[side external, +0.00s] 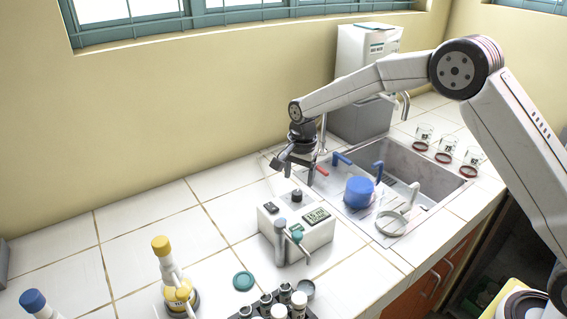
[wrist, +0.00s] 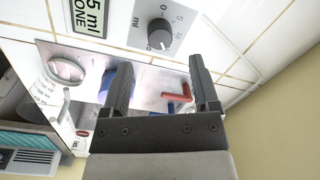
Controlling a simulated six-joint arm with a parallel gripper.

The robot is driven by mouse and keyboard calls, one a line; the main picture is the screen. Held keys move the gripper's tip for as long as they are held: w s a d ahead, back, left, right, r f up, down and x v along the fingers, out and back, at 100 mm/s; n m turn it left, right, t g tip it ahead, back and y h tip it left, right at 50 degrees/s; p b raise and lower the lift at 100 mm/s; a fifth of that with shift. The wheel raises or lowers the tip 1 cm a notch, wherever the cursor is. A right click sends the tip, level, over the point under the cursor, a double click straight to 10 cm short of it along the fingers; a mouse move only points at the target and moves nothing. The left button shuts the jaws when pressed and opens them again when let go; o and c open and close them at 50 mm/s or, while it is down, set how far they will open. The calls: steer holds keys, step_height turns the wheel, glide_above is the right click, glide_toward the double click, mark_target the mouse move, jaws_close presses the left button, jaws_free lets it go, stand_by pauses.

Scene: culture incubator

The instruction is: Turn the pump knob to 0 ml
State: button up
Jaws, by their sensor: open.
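The white pump box (side external: 300,243) stands on the tiled counter at the centre of the side view. Its dark round knob (side external: 297,195) is on top, beside a green display (side external: 316,215) that seems to read 15 ml. In the wrist view the knob (wrist: 160,35) is grey, with 0, 5 and 20 marks around it; where its pointer sits is unclear. The display (wrist: 88,17) is cut off there, showing "5 ml". My gripper (side external: 294,172) is open and empty, above the knob and apart from it. In the wrist view my gripper (wrist: 161,61) has its fingers spread below the knob.
A sink (side external: 420,170) lies right of the pump, with a blue pot (side external: 359,192) and red and blue taps. Beakers (side external: 443,150) stand behind it. A tube rack (side external: 275,306) and a yellow-capped bottle (side external: 172,275) are in front.

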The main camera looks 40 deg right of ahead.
mark_target(298, 192)
steer(key=shift+w+a+f, duration=0.1)
steer(key=shift+f, duration=2.55)
jaws_close()
